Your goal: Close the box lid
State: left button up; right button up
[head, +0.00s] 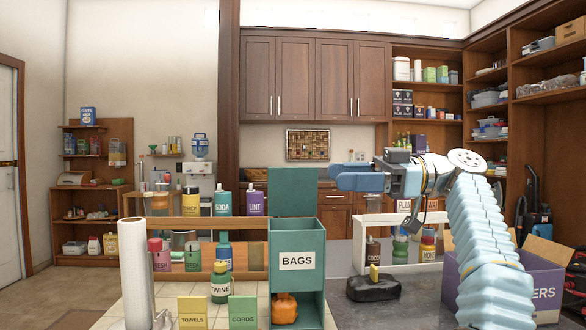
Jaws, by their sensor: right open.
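A teal box (297,236) with a white "BAGS" label stands on the counter in the middle of the head view. A flat teal panel (293,191) stands upright at its back edge like a raised lid, and the box's top is open. My right gripper (338,178) points left, open and empty. It shows to the right of the upright panel and apart from it in the picture. How far it is from the panel in depth is hard to tell. My left gripper is not in view.
An orange item (284,308) sits in the teal box's lower compartment. A paper roll (134,262), bottles and a wooden rack (190,226) stand to the left. A black object (373,288) lies to the right. A purple carton (549,290) with open flaps stands at far right.

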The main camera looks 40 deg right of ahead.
aim_at(292, 190)
jog(key=i+l, duration=0.2)
jog(key=l, duration=0.15)
jog(key=i+l, duration=0.45)
jog(key=l, duration=0.3)
